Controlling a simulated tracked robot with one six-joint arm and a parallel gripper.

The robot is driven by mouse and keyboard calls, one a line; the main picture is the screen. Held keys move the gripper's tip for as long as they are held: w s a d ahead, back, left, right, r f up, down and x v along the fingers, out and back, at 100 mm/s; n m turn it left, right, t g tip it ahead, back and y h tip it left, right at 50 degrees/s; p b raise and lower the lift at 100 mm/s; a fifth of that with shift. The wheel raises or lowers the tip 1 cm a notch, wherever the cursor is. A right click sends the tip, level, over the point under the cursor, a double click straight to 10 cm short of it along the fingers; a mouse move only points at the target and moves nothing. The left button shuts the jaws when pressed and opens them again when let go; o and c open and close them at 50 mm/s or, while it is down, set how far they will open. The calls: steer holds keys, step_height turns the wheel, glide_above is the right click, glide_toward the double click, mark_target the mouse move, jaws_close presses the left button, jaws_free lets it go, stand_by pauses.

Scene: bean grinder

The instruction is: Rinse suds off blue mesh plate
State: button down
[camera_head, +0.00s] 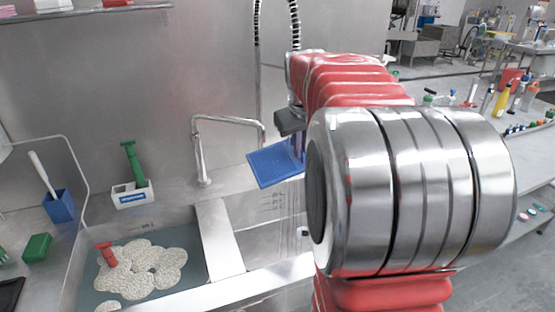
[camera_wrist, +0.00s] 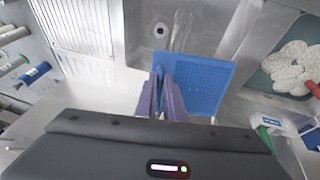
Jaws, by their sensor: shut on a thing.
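The blue mesh plate (camera_head: 275,165) is held tilted in the air by the faucet spout, over the right-hand sink basin. In the wrist view the plate (camera_wrist: 208,85) extends to the right of my gripper (camera_wrist: 165,90), whose purple fingers are shut on its left edge. In the head view my gripper (camera_head: 298,148) is partly hidden behind my arm. The faucet (camera_head: 200,155) stands at the back of the sink. I see no clear suds on the plate's visible face, and its other face is hidden. I cannot tell whether water is running.
The left basin (camera_head: 195,262) holds water with pale foam (camera_head: 150,268) and a red-handled tool (camera_head: 107,254). A white holder with a green brush (camera_head: 133,165), a blue cup (camera_head: 59,206) and a green block (camera_head: 37,247) stand left. A drain (camera_wrist: 160,31) shows in the right basin.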

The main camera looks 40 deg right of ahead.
steer(key=s+a, duration=0.3)
steer(key=a, duration=0.3)
steer(key=shift+a, duration=0.35)
stand_by(0.5)
steer(key=shift+s, duration=0.1)
stand_by(1.4)
steer(key=s+a+r, duration=0.2)
steer(key=a+r, duration=0.2)
steer(key=shift+a, duration=0.25)
stand_by(0.4)
steer(key=shift+s, duration=0.15)
stand_by(0.5)
